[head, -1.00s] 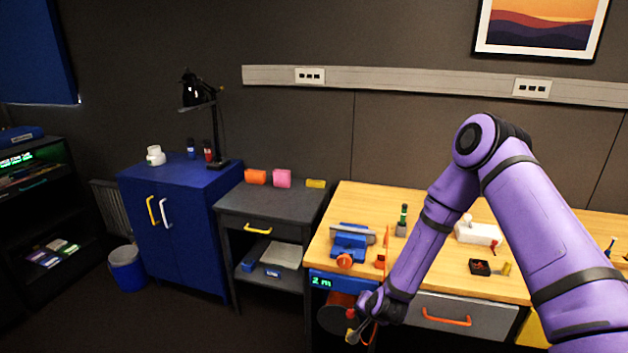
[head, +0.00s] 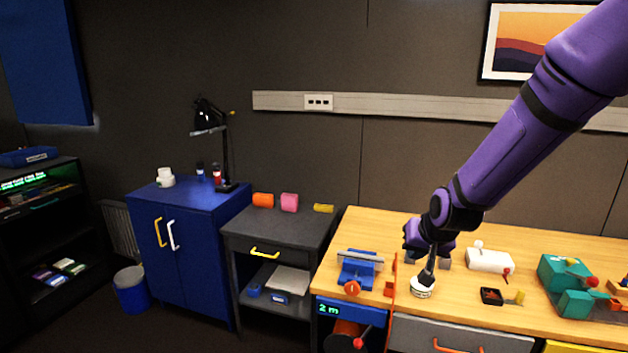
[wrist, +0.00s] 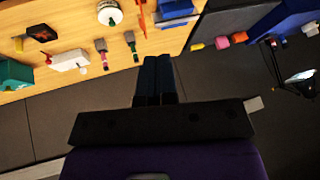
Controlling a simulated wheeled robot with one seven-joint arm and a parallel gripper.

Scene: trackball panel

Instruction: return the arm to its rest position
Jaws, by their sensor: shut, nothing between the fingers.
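My purple arm (head: 510,145) reaches in from the upper right of the head view and slopes down to the left over the wooden bench. My gripper (head: 427,277) is at its lower end, pointing down, with dark fingers in front of a round white item (head: 421,289). I cannot tell from the head view how much height separates them. In the wrist view the two fingers of my gripper (wrist: 157,62) lie side by side, shut and empty. The round white item (wrist: 110,13) is beyond them on the bench, apart from the fingertips.
On the bench (head: 395,225) are a blue vise (head: 358,268), an upright orange piece (head: 390,275), a white device (head: 490,260), a small dark tray (head: 491,296) and a teal machine (head: 567,285). A grey side table (head: 285,231) and blue cabinet (head: 190,198) stand left.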

